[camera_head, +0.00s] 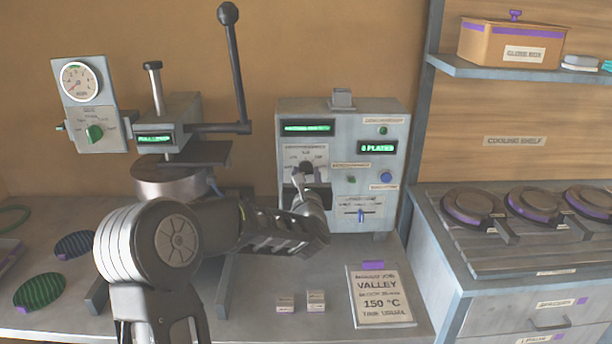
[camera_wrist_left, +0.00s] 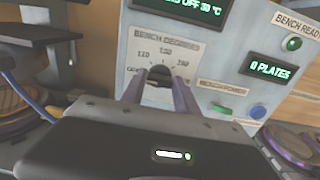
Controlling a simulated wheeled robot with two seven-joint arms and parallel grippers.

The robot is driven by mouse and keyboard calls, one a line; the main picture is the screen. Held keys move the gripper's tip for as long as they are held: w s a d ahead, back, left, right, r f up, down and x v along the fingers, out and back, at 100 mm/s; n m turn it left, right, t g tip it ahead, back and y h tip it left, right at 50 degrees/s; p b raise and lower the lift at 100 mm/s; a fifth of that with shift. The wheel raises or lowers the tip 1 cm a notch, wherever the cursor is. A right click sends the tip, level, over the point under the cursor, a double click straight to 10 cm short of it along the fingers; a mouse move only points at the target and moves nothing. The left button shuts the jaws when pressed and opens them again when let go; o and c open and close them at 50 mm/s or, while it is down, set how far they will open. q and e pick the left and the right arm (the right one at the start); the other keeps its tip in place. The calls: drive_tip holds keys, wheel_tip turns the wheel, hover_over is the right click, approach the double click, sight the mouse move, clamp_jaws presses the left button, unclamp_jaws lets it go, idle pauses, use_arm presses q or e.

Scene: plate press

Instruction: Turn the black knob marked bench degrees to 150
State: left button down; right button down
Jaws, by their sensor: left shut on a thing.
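The black knob (camera_head: 306,167) sits on the front of a grey control box (camera_head: 287,215), in the middle of a white dial plate. In the left wrist view the plate (camera_wrist_left: 187,48) reads BENCH DEGREES, with small numbers around the knob (camera_wrist_left: 160,72). My left gripper (camera_head: 308,181) reaches the box from the left and its fingers are shut on the knob, one on each side, as the left wrist view (camera_wrist_left: 157,86) shows. I cannot tell the knob's pointer direction. The box's top display (camera_wrist_left: 185,8) ends in OFF 30 °C. My right gripper is not in view.
A job card (camera_head: 381,297) reading VALLEY and 150 °C lies on the bench, beside two small blocks (camera_head: 316,300). A blue slider (camera_head: 361,215) and blue button (camera_head: 386,177) are right of the knob. The press (camera_head: 180,107) with its tall lever stands left, behind my arm.

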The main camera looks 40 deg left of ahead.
use_arm(q)
drive_tip(key=shift+f+m+b, duration=0.2)
drive_tip(key=shift+m+b, duration=0.7)
drive_tip(key=shift+b, duration=0.5)
drive_tip(key=m+b, duration=0.4)
drive_tip(key=shift+w+d, duration=0.1)
drive_tip(key=m+b, duration=0.1)
drive_tip(key=m, duration=0.2)
drive_tip(key=shift+m+b, duration=0.3)
drive_tip(key=shift+m, duration=0.1)
drive_tip(key=m, duration=0.3)
drive_tip(key=shift+m, duration=0.4)
drive_tip(key=m, duration=0.2)
drive_tip(key=shift+m, duration=0.4)
drive_tip(key=m, duration=0.3)
drive_tip(key=shift+m, duration=0.3)
drive_tip(key=m+p, duration=0.1)
drive_tip(key=m, duration=0.1)
drive_tip(key=shift+m, duration=0.3)
drive_tip(key=m+p, duration=0.1)
drive_tip(key=m, duration=0.3)
drive_tip(key=shift+p, duration=0.3)
drive_tip(key=shift+f+m, duration=0.1)
drive_tip(key=shift+m, duration=0.2)
